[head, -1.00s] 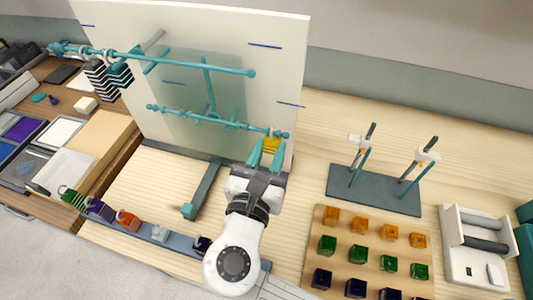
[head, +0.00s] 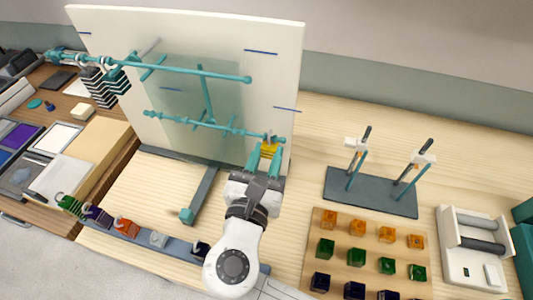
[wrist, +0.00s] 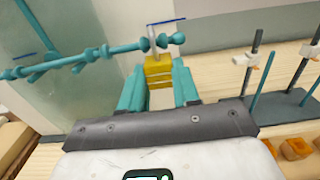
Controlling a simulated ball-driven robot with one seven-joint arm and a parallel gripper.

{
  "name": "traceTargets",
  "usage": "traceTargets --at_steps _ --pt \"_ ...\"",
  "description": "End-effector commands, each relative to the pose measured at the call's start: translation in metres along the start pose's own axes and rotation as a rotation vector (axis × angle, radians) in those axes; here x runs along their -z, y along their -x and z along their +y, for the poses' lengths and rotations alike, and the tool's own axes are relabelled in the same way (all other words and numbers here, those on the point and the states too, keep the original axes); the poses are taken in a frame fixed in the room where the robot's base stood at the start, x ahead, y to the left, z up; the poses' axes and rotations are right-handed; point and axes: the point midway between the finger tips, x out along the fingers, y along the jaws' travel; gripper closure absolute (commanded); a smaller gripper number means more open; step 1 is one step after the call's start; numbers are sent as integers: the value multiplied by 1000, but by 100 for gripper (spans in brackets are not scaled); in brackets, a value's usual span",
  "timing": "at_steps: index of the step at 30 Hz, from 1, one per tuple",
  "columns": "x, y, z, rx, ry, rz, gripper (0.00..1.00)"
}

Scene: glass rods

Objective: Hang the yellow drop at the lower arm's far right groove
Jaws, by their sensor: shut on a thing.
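The yellow drop (wrist: 158,72) is held between the teal fingers of my gripper (wrist: 158,88). In the head view the yellow drop (head: 268,150) is at the right end of the teal lower arm (head: 205,122). In the wrist view a pale hook rises from the drop's top to the lower arm's (wrist: 100,52) right end, among the knobs there. I cannot tell whether the hook rests in the far right groove. My gripper (head: 263,160) is in front of the white board, shut on the drop.
The upper teal arm (head: 170,68) carries striped drops (head: 100,85) at its left. A white board (head: 285,70) stands behind. Several coloured drops line a front rail (head: 180,245). At right are a clamp stand (head: 370,195) and a board of coloured cubes (head: 340,270).

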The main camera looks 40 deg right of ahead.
Motion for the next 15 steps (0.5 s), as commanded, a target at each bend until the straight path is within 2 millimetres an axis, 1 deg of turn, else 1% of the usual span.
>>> traceTargets --at_steps 6,13,14,15 --pt "5 0 0 0 1 0 100" --pt "6 0 0 0 0 0 100" --pt "6 0 0 0 0 0 67" --pt "6 0 0 0 0 0 63"
